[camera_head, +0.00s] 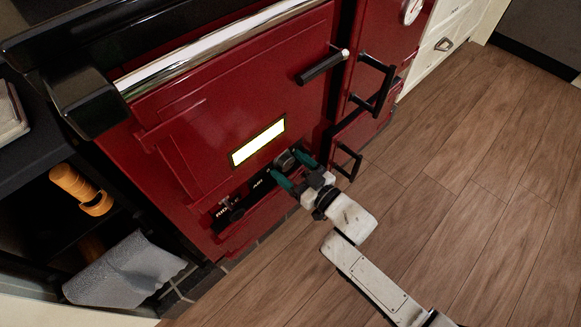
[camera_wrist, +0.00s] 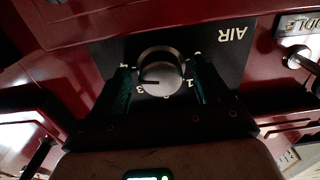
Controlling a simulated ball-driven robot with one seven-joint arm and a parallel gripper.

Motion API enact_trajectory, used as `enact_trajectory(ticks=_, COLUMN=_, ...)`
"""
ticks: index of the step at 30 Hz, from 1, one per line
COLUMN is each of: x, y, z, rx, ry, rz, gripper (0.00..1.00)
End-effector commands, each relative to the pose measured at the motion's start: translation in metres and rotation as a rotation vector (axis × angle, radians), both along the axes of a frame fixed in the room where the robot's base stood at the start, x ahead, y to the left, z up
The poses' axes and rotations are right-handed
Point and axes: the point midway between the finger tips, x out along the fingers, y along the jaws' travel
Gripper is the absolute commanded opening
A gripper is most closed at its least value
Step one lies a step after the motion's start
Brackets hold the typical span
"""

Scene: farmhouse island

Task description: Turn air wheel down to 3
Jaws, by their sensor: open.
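The air wheel (camera_head: 285,160) is a round grey metal knob on a black plate marked AIR, low on the red range front. In the wrist view the wheel (camera_wrist: 160,75) and its plate (camera_wrist: 228,60) appear upside down. Numbers 3 and 1 show at the wheel's lower edge. A dark pointer line on its face points left, near the 3; exact alignment cannot be told. My gripper (camera_head: 294,169) is open at the wheel. In the wrist view its green-padded fingers (camera_wrist: 162,70) stand on either side of the wheel; whether they touch it cannot be told.
A lit window (camera_head: 258,142) is just above. Black door handles (camera_head: 348,162) project on the right. Wood floor (camera_head: 475,190) is clear at right.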

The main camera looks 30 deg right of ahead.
Motion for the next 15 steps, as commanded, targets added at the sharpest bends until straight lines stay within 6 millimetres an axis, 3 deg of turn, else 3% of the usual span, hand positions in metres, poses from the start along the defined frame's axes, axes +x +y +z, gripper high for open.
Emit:
enact_trajectory(ticks=11, x=0.003, y=0.0014, z=0.0003, rx=0.001, ry=0.0, rz=0.0, gripper=0.76)
enact_trajectory(ticks=15, x=0.0029, y=0.0014, z=0.0003, rx=0.001, ry=-0.001, rz=0.0, gripper=0.62)
